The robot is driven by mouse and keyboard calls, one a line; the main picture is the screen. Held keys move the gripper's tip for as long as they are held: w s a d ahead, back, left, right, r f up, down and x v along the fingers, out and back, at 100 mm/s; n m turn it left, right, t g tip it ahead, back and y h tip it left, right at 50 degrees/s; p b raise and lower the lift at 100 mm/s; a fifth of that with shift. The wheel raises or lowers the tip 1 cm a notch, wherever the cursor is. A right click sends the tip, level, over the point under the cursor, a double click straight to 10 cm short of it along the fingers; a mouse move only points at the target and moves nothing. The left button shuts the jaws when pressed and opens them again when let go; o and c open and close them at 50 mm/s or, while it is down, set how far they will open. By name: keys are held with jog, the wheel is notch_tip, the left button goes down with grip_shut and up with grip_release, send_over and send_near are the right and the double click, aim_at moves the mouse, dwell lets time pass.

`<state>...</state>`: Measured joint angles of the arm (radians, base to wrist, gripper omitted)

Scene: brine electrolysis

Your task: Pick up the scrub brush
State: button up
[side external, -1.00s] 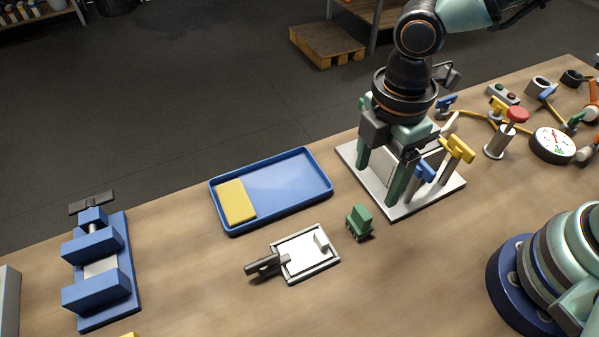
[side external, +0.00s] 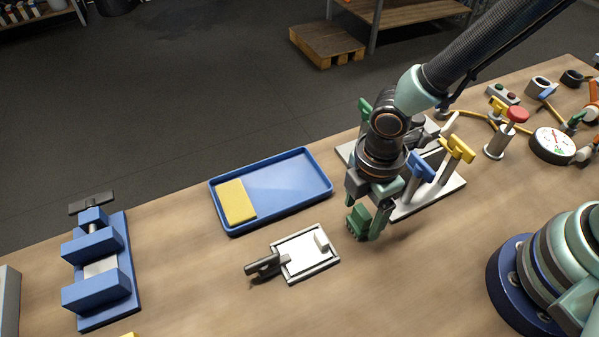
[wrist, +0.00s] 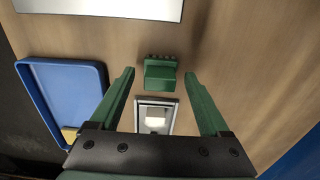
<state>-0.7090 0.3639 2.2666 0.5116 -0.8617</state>
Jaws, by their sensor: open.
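A small green block with a row of dark nubs along one edge, which looks like the scrub brush (side external: 357,224), lies on the wooden table right of the framed white plate. In the wrist view the brush (wrist: 160,74) shows between and slightly beyond my two fingertips. My gripper (side external: 367,218) points down over the brush, open and empty. In the wrist view my gripper (wrist: 160,76) has its green fingers spread to either side, with gaps to the brush. Whether the fingertips are level with it I cannot tell. A finger partly overlaps the brush in the side view.
The framed white plate (side external: 300,260) with a dark clamp lies close left. A blue tray (side external: 290,183) holds a yellow sponge (side external: 236,201). A pale base plate (side external: 425,199) with blue and yellow valve handles stands close right. A blue vise (side external: 103,270) is far left.

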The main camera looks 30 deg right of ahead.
aim_at(363, 211)
grip_shut()
dwell(0.3)
notch_tip(363, 211, up, 20)
dwell(0.6)
